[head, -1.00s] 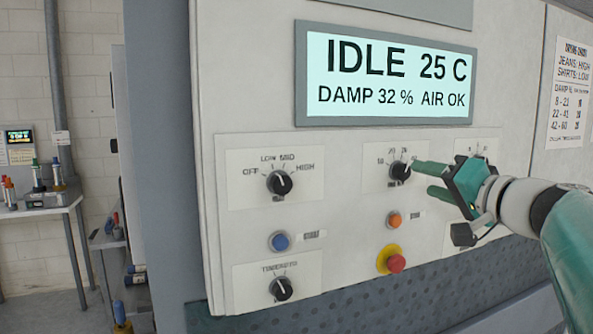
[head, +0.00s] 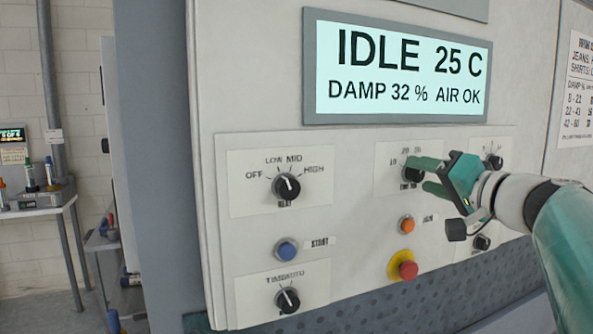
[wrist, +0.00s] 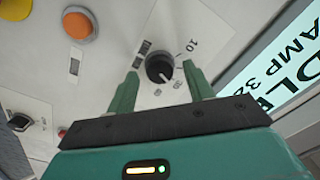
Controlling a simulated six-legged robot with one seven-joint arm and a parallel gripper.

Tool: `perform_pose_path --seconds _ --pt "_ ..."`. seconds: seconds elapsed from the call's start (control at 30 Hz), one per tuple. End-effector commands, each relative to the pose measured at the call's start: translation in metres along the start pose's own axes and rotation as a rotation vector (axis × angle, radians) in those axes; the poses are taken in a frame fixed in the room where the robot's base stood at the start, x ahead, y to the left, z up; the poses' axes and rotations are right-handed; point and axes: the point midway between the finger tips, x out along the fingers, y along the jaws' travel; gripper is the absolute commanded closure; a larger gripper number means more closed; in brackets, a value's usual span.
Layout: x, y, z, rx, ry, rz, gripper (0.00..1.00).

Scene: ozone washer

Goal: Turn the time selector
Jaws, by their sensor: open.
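The time selector is a black round knob (head: 411,170) on a white plate with a numbered scale. In the wrist view the knob (wrist: 159,68) sits between the two green fingertips, with its white pointer line visible. My gripper (head: 424,175) is open, with one finger to each side of the knob. In the wrist view my gripper (wrist: 160,80) shows a gap between each finger and the knob. I cannot tell how far the fingertips reach along the knob's depth. In the head view the fingers partly hide the knob and its scale.
The panel display (head: 398,68) reads IDLE 25 C, DAMP 32 %, AIR OK. The heat knob (head: 286,187) is to the left. A blue start button (head: 286,250), an orange button (head: 406,225), a red stop button (head: 404,267) and a lower knob (head: 288,301) are below.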

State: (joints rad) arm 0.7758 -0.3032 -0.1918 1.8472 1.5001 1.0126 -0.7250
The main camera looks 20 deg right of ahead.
Motion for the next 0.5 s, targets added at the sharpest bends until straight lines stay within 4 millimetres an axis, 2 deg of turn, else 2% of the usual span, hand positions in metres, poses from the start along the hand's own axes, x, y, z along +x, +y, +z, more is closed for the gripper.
perform_pose_path --seconds 0.43,0.47,0.5 --pt "-0.0024 -0.0001 0.0001 0.0 0.0 0.0 0.48" --pt "-0.0024 -0.0001 0.0001 0.0 0.0 0.0 0.5" --pt "-0.0025 -0.0002 0.0002 0.0 0.0 0.0 0.58"
